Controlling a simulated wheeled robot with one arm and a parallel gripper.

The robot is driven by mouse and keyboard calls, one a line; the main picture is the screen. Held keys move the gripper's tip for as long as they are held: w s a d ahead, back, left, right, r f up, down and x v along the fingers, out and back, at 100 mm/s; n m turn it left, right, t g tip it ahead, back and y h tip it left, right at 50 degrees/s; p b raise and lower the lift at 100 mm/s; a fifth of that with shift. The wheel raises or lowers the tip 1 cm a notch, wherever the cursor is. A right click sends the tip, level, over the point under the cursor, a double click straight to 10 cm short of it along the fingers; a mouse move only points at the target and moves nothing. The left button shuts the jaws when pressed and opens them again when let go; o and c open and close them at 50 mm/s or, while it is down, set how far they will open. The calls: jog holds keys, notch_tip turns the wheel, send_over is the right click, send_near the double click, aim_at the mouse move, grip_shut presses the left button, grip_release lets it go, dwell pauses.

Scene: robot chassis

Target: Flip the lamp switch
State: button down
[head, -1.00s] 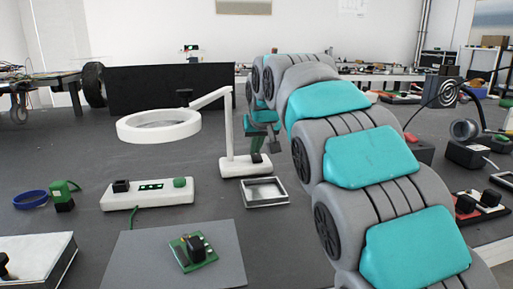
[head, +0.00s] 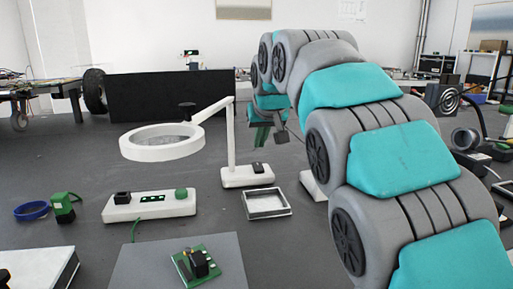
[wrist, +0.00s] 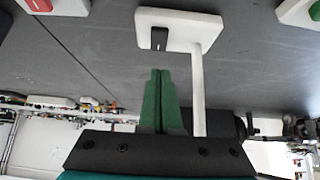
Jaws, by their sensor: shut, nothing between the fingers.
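The lamp is a white ring magnifier (head: 162,142) on a bent arm and an upright post (head: 231,135). Its white base (head: 236,178) stands on the dark table. A black rocker switch (head: 259,168) sits on the right part of the base. My gripper (head: 268,144) has green fingers, held closed above and slightly right of the switch, apart from it. In the wrist view the closed fingers (wrist: 160,72) point toward the base (wrist: 190,22), with a gap before the black switch (wrist: 159,39). The switch's tilt is too small to judge.
A white strip (head: 150,206) with a black and a green knob lies left of the base. A shallow metal frame (head: 266,217) lies just in front of it. A green circuit board (head: 196,265) rests on a grey mat (head: 130,268). Bare table lies between these.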

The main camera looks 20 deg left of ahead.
jog(key=s+d+r, duration=0.3)
jog(key=s, duration=0.2)
jog(key=shift+r+b, duration=0.3)
jog(key=shift+r, duration=0.05)
jog(key=shift+d, duration=0.1)
